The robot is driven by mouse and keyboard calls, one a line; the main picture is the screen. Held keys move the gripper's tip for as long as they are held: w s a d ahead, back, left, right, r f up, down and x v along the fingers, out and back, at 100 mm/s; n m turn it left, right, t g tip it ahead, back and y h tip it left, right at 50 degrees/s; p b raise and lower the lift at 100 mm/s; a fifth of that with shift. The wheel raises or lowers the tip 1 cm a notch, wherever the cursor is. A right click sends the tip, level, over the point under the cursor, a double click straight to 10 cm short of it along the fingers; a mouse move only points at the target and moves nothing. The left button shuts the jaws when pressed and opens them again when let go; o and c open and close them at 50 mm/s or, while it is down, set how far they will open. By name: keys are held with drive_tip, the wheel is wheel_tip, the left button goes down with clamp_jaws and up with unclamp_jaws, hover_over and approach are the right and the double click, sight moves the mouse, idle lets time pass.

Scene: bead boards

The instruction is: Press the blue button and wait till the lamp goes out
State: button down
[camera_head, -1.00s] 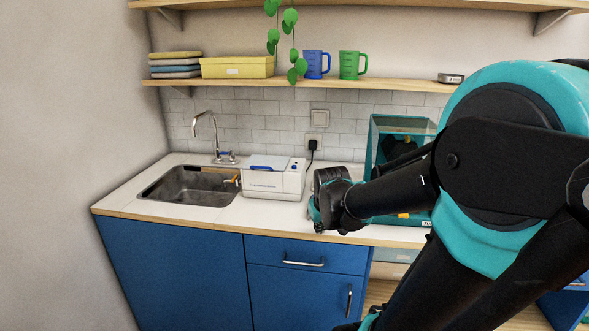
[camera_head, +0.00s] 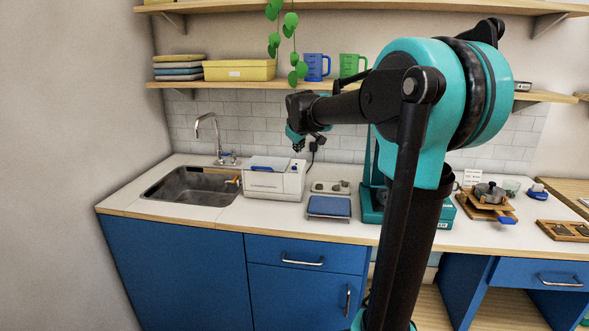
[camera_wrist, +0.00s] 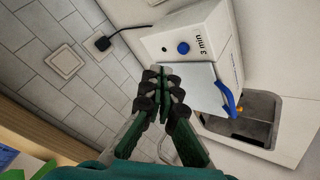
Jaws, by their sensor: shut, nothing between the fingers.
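The white box (camera_head: 262,183) with a blue handle stands on the counter right of the sink. In the wrist view the box (camera_wrist: 220,40) shows a round blue button (camera_wrist: 183,48) on its panel, beside a "3 min" label. A small dark dot (camera_wrist: 164,49) next to the button may be the lamp; it does not look lit. My gripper (camera_head: 297,147) is above the box's right end. In the wrist view my gripper (camera_wrist: 162,72) is shut and empty, its tips apart from the button in the picture.
The sink (camera_head: 190,186) and tap (camera_head: 210,135) are left of the box. A blue-topped scale (camera_head: 329,206) and a teal case (camera_head: 370,205) stand to the right. The shelf (camera_head: 230,83) is above my gripper. A plug (camera_wrist: 102,43) is in the wall behind.

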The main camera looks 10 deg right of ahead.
sight(294, 168)
drive_tip(key=shift+n+t, duration=0.3)
drive_tip(key=shift+n, duration=0.2)
drive_tip(key=w+r, duration=0.1)
drive_tip(key=w+a+r, duration=0.1)
drive_tip(key=w+r, duration=0.1)
drive_tip(key=shift+w+r, duration=0.25)
drive_tip(key=shift+f, duration=4.4)
drive_tip(key=shift+f, duration=0.1)
drive_tip(key=shift+f, duration=0.3)
drive_tip(key=shift+f, duration=0.4)
drive_tip(key=shift+r, duration=0.85)
